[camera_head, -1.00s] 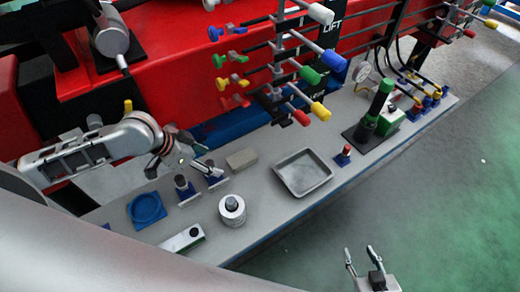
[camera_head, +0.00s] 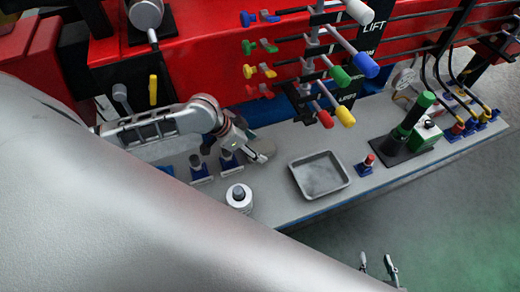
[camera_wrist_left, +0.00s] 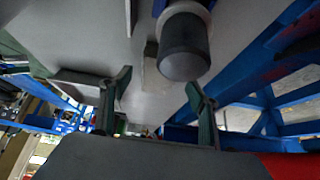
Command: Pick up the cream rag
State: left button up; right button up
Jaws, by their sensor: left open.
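The cream rag (camera_head: 265,146) lies on the grey ledge, left of the grey tray, and is largely covered by my left gripper (camera_head: 257,155) in the head view. In the left wrist view my left gripper (camera_wrist_left: 158,88) has its two fingers spread apart with nothing clamped between them. A pale beige patch (camera_wrist_left: 153,72) shows beyond and between the fingers; it may be the rag. I cannot tell if the fingers touch it. My right gripper (camera_head: 379,268) is at the bottom edge, over the green floor, with its fingers apart and empty.
A grey tray (camera_head: 320,175) lies right of the left gripper. A white cylinder (camera_head: 239,197) stands in front of it, and dark knobs on blue bases (camera_head: 198,167) stand to its left. A dark rounded knob (camera_wrist_left: 184,48) is close in the wrist view. Coloured levers (camera_head: 340,75) hang above.

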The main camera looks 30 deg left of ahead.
aim_at(257, 149)
pick_arm(q)
jog(key=shift+x, duration=0.8)
jog(key=c, duration=1.2)
notch_tip(257, 149, up, 10)
